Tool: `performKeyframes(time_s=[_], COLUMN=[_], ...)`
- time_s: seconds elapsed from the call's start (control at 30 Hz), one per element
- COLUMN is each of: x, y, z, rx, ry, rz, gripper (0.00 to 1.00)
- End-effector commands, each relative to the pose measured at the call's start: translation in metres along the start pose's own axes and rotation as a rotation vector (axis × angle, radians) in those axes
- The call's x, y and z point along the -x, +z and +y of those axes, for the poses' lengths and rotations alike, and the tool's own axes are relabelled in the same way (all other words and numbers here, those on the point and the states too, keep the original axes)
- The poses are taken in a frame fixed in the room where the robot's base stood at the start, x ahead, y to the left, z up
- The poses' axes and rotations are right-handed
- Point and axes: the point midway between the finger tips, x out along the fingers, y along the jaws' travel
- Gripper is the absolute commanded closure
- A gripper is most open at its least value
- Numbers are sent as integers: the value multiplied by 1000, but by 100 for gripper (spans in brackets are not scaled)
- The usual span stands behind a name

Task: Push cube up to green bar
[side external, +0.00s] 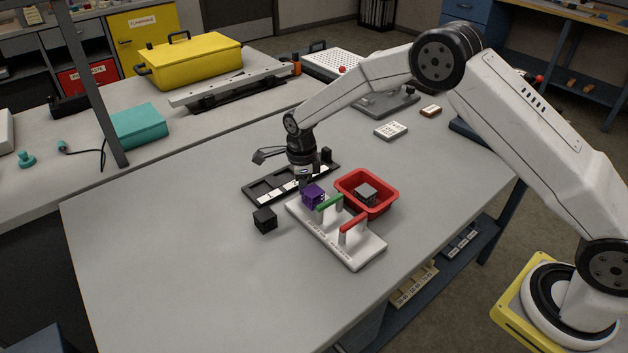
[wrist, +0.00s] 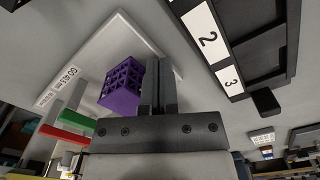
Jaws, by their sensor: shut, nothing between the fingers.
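The purple lattice cube (side external: 313,195) sits on the white gauge plate (side external: 358,256), at the end by my gripper. The green bar (side external: 330,203) stands as a low arch across the plate just beyond the cube; a narrow gap or contact cannot be told. A red bar (side external: 353,222) stands farther along. My gripper (side external: 304,183) points down, shut and empty, just behind the cube on the side away from the green bar. In the wrist view the shut fingers (wrist: 158,75) are right beside the cube (wrist: 122,88), and the green bar (wrist: 76,126) lies beyond it.
A red bin (side external: 382,208) holding a grey cube (side external: 366,194) stands close to the plate's right. A black numbered tray (side external: 262,194) lies behind my gripper. A black cube (side external: 265,220) rests left of the plate. The table's front left is clear.

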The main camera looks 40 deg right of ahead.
Motion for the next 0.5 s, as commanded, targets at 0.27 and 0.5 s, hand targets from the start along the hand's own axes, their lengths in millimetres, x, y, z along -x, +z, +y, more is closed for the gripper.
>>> performKeyframes(time_s=[0.27, 0.5], x=[0, 0], y=[-2, -3], z=[4, 6], rx=[0, 0], ry=[0, -1], rz=[0, 0], gripper=[100, 100])
